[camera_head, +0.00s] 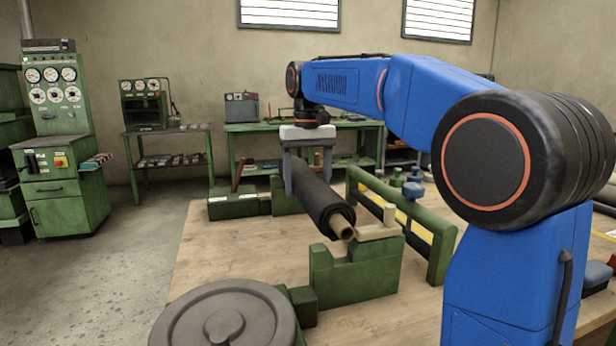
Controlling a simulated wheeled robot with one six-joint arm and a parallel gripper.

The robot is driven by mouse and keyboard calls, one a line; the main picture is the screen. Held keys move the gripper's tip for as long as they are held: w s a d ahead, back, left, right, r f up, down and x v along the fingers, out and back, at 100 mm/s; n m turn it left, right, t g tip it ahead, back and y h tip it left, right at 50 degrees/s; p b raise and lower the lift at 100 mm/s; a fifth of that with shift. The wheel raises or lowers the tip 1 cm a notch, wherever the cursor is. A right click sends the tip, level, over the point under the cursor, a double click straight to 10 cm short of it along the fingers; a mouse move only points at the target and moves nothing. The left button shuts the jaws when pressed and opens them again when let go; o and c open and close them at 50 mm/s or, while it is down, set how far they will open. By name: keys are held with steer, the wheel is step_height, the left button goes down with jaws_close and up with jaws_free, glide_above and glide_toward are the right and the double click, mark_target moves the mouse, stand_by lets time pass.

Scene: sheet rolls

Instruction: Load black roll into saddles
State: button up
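The black roll (322,200) lies lengthwise toward me, with a tan core (343,228) sticking out of its near end. My gripper (307,180) comes down over the roll's far part, one grey finger on each side, and looks shut on it. The near green saddle (355,272) has a notch in its top. The core's near end shows at or just above this notch; I cannot tell whether it touches. A tan piece (378,232) lies on the saddle's right top. A green block (284,198) behind the roll may be the far saddle, partly hidden.
A green rail frame (405,225) stands close to the right of the roll. A grey round disc (228,318) is at the front left. Another green block (232,204) sits at the back left. Bare wooden tabletop (240,258) lies left of the roll.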

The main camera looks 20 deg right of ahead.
steer(key=shift+f, duration=2)
steer(key=shift+f, duration=0.6)
steer(key=o, duration=2.1)
steer(key=shift+f, duration=0.1)
step_height(320, 180, up, 13)
steer(key=shift+f, duration=0.1)
steer(key=shift+r, duration=0.25)
steer(key=shift+s, duration=0.1)
